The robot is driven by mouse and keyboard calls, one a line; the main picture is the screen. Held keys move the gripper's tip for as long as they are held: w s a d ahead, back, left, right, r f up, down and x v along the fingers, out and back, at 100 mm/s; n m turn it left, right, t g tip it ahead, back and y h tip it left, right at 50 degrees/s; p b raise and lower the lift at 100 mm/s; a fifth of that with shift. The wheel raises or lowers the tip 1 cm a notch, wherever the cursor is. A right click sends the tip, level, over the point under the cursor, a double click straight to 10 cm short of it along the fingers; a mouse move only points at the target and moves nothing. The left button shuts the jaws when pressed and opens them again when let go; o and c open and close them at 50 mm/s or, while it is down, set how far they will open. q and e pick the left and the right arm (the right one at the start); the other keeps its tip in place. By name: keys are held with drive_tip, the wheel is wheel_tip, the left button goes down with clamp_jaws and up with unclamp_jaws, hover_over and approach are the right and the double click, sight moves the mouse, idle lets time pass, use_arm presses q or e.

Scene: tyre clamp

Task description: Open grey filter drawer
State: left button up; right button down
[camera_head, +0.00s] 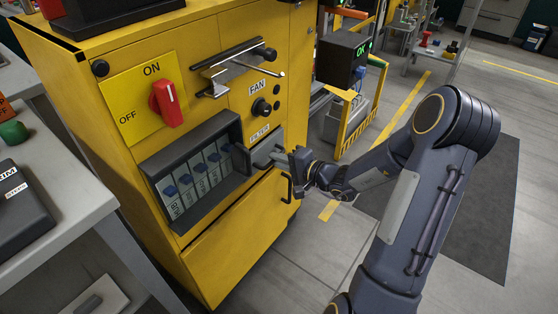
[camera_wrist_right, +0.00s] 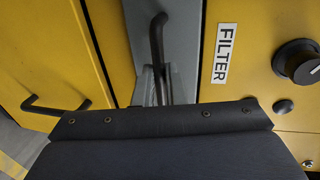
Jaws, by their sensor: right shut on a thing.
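The grey filter drawer (camera_head: 266,144) sits in the yellow cabinet's front, just below the FILTER label (camera_head: 260,133). In the right wrist view its grey front (camera_wrist_right: 183,45) stands beside that label, with a dark bar handle (camera_wrist_right: 157,38) on it. My right gripper (camera_head: 278,157) is at the drawer front, shut on the handle. The fingers partly cover the handle in the head view. In the wrist view the gripper's body hides the lower part of the drawer. I cannot tell whether the drawer stands out from the cabinet. My left gripper is not in view.
The yellow cabinet (camera_head: 225,262) also has a red ON/OFF switch (camera_head: 167,103), a FAN knob (camera_head: 261,107) and a row of blue switches in a dark recess. A lower door handle (camera_head: 287,186) is close below my gripper. Open floor lies to the right.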

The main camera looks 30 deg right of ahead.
drive_tip(key=shift+s, duration=0.1)
drive_tip(key=f+b+v, duration=0.2)
drive_tip(key=v, duration=0.7)
drive_tip(key=f+b+v, duration=0.2)
drive_tip(key=v, duration=0.8)
drive_tip(key=shift+s+d, duration=0.3)
drive_tip(key=shift+s, duration=0.1)
drive_tip(key=c, duration=1.5)
unclamp_jaws()
drive_tip(key=p+v, duration=0.1)
drive_tip(key=v, duration=0.6)
drive_tip(key=shift+s+d, duration=0.15)
drive_tip(key=shift+s, duration=0.15)
